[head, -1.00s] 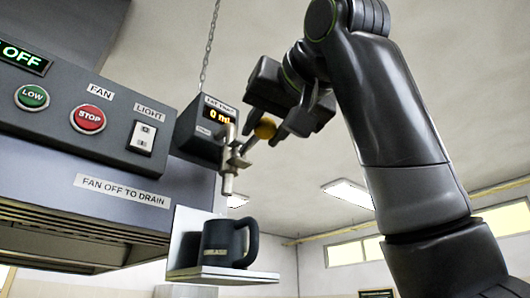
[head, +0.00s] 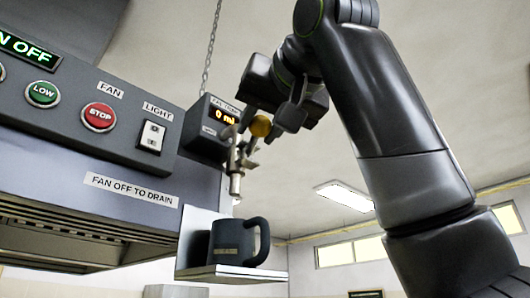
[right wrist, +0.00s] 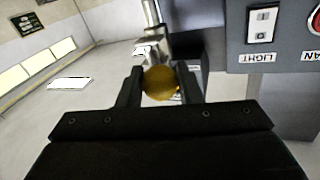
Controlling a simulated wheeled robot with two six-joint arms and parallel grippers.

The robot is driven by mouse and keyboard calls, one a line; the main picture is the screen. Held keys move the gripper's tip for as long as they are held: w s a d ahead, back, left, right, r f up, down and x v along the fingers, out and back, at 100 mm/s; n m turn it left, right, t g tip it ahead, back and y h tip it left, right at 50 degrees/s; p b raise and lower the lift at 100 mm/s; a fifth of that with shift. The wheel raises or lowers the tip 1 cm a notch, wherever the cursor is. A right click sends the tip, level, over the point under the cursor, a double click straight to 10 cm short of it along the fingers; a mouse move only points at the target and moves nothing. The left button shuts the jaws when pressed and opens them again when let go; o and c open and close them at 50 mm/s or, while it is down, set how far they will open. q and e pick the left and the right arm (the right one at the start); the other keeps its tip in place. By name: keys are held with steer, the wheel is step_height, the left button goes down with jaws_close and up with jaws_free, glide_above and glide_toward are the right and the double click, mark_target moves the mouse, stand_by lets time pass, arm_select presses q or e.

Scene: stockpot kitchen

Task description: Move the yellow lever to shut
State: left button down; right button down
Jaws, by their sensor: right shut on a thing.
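The yellow lever's round knob (head: 260,126) sits up and to the right of a metal drain tap (head: 236,165) on the side of the hood. My right gripper (head: 270,117) comes from the upper right and is shut on the knob. In the right wrist view the yellow knob (right wrist: 161,83) lies between the two fingertips of my right gripper (right wrist: 163,85), with the metal tap behind it. Most of the lever's stem is hidden by the fingers. My left gripper is not in view.
A dark mug (head: 236,243) stands on a small shelf (head: 230,275) below the tap. A display box (head: 210,128) reading 0 is beside the tap. The hood panel (head: 75,115) with green, red and light switches fills the left. Open room lies to the right.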

steer(key=shift+a, duration=0.1)
steer(key=c, duration=1.4)
jaws_free()
steer(key=shift+o, duration=1.4)
steer(key=shift+a, duration=0.15)
steer(key=shift+o, duration=0.3)
steer(key=shift+a, duration=0.3)
steer(key=shift+s+d+f+b, duration=0.1)
steer(key=shift+s+d+b, duration=0.2)
steer(key=shift+d, duration=0.15)
steer(key=b+v, duration=0.5)
steer(key=v, duration=1.1)
steer(key=shift+s+b, duration=0.4)
